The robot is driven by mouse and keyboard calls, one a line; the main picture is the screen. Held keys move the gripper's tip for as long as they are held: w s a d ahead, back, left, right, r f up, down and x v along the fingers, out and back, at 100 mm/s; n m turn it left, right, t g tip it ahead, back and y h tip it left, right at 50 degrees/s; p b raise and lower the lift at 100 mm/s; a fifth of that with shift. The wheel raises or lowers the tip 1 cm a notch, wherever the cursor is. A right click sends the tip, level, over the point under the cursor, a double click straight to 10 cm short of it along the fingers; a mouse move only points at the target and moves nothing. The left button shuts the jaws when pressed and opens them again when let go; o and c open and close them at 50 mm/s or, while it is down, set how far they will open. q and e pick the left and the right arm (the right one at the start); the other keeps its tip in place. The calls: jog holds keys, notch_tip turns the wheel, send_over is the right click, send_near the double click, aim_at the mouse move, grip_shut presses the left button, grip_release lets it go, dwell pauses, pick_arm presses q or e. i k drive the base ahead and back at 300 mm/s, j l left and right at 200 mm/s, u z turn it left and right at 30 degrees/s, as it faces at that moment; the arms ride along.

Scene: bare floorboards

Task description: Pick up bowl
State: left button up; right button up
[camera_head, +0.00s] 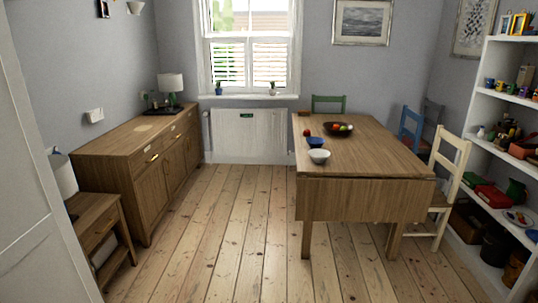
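A white bowl (319,156) stands near the left front part of the wooden table (365,185). A small blue bowl (314,142) stands just behind it. A wide dark bowl (338,129) with red and green fruit sits farther back on the table. A small red item (306,132) lies left of the dark bowl. Neither of my grippers is in the head view, and the table is some distance ahead of me.
Bare floorboards (235,225) run clear to the table's left. A wooden sideboard (150,165) and small side table (97,232) line the left wall. A cream chair (450,185) stands right of the table, near a full white shelf (485,155). A white door (35,200) is close at left.

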aim_at(314, 142)
jog(key=i, duration=1.75)
jog(key=i+j+z, duration=0.1)
jog(key=i+z, duration=0.3)
jog(key=i, duration=0.15)
jog(key=i+j+z, duration=0.25)
jog(key=i+z, duration=0.15)
jog(key=i+j+z, duration=0.4)
jog(key=i+j, duration=0.05)
jog(key=i, duration=0.1)
